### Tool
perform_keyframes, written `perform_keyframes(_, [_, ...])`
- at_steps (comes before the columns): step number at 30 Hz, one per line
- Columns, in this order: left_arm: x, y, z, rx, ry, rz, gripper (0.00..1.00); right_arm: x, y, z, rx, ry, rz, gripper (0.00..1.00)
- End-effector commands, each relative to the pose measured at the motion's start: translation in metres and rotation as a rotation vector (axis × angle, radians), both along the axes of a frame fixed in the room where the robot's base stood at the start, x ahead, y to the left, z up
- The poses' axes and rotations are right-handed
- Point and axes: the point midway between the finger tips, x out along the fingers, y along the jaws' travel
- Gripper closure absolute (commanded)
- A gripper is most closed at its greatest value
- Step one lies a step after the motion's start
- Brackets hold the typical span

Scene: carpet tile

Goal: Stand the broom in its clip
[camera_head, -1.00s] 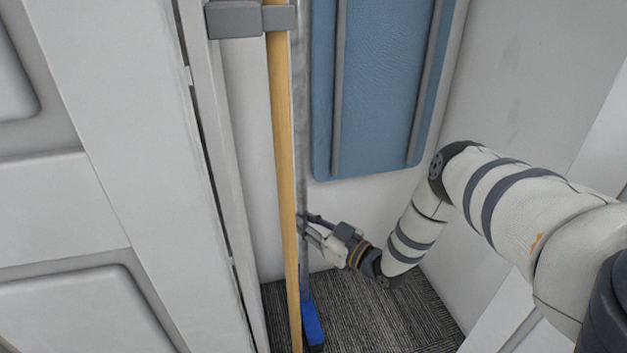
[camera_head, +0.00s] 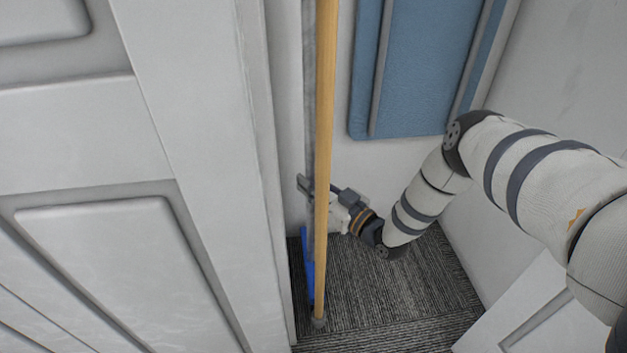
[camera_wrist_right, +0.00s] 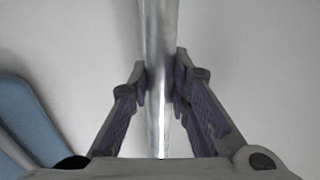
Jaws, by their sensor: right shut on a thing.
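The broom is a grey metal pole (camera_head: 309,90) with a blue head (camera_head: 308,268) low down near the carpet. I cannot tell whether the head touches the floor. My right gripper (camera_head: 306,186) is shut around the lower part of the pole, partly behind a wooden pole. In the right wrist view, the fingers (camera_wrist_right: 160,82) press on both sides of the shiny broom pole (camera_wrist_right: 158,30), which looks close to upright. The clip is not in the current views. My left gripper is not in view.
The wooden pole (camera_head: 326,130) stands in front of the broom, its foot (camera_head: 319,322) near the carpet. A white panelled door (camera_head: 110,200) fills the left. A blue padded panel (camera_head: 415,70) hangs on the back wall. Carpet (camera_head: 400,300) is free right of the poles.

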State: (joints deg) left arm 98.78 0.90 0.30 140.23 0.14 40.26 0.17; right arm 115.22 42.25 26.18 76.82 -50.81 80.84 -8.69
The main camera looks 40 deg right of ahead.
Motion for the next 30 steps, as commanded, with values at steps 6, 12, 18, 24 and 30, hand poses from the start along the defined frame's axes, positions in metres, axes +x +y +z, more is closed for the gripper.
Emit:
perform_keyframes(6, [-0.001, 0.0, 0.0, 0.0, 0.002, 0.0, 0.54, 0.001, 0.0, 0.003, 0.0, -0.009, -0.001, 1.0])
perform_keyframes(12, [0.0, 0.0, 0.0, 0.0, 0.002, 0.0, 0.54, 0.001, -0.001, 0.003, 0.0, -0.009, -0.001, 1.0])
perform_keyframes(18, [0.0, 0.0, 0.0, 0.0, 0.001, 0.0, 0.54, 0.001, -0.001, 0.002, 0.0, -0.007, -0.001, 0.59])
perform_keyframes(24, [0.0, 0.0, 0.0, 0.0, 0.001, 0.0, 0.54, -0.001, 0.0, -0.002, -0.001, 0.003, 0.0, 0.59])
perform_keyframes(30, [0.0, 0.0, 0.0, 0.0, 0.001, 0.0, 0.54, -0.025, -0.003, -0.003, 0.0, 0.004, -0.002, 0.59])
